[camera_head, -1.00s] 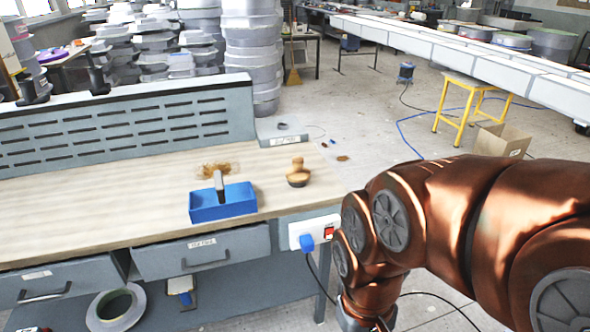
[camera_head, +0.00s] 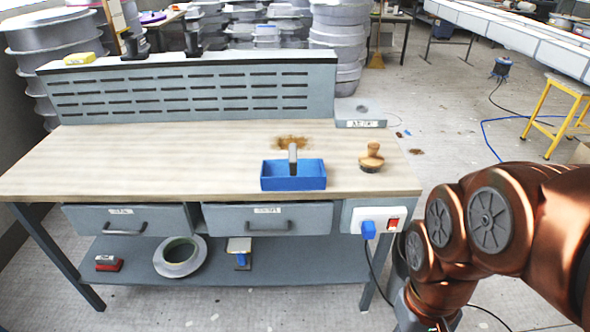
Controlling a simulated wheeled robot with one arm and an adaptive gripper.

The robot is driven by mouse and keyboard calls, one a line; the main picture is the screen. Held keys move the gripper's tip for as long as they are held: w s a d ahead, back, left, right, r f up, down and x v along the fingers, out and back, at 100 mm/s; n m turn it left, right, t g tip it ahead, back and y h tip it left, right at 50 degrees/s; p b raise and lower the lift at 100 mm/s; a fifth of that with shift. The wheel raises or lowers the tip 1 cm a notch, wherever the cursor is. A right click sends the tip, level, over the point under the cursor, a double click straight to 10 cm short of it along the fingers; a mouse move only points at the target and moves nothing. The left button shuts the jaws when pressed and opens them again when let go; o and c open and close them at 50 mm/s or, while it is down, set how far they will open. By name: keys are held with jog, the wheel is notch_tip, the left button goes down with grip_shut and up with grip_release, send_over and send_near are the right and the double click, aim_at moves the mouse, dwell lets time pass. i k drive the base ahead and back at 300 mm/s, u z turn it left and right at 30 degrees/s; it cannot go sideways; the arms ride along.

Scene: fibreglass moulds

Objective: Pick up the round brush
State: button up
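A round brush (camera_head: 371,158) with a tan wooden knob handle stands upright on the workbench top (camera_head: 190,160), near its right end. It is just right of a blue open box (camera_head: 293,183) and apart from it. My copper-coloured arm is at the lower right, to the right of the bench, and reaches down. My gripper is not in view; the wrist end leaves the bottom edge of the picture.
A power socket (camera_head: 376,220) with a blue plug and cable is on the bench's right front. Floor right of the bench is partly clear.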

aim_at(371, 161)
jog(key=z, duration=1.35)
jog(key=i, duration=1.35)
jog(key=u, duration=3.2)
